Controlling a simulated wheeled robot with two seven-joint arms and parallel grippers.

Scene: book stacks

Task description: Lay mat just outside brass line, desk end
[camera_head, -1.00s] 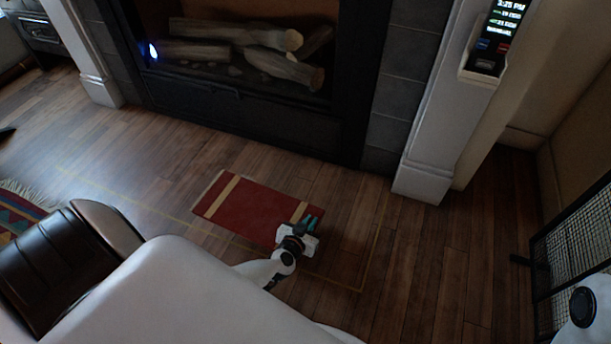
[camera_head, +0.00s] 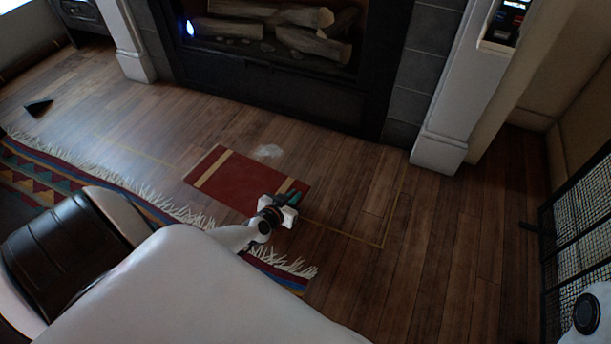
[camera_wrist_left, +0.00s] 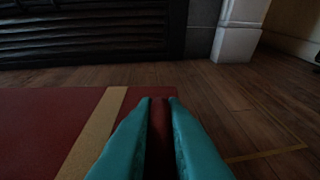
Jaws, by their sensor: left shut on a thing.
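The mat (camera_head: 238,182) is red with tan stripes near its ends, on or just above the wooden floor in front of the fireplace. My left gripper (camera_head: 291,198) is shut on its right end; in the left wrist view the teal fingers (camera_wrist_left: 160,108) pinch red material, and the mat (camera_wrist_left: 45,120) stretches left. The brass line (camera_head: 345,235) is a thin outline on the floor, with a corner right of the mat. The line shows again left of the mat; between, the mat and my arm hide it. My right gripper is out of view.
A fringed patterned rug (camera_head: 75,180) lies nearer me, partly behind my arm. A pale patch (camera_head: 268,152) marks the floor beside the mat. The fireplace (camera_head: 290,90) stands behind, a black mesh screen (camera_head: 585,225) at right. Floor right of the brass corner is clear.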

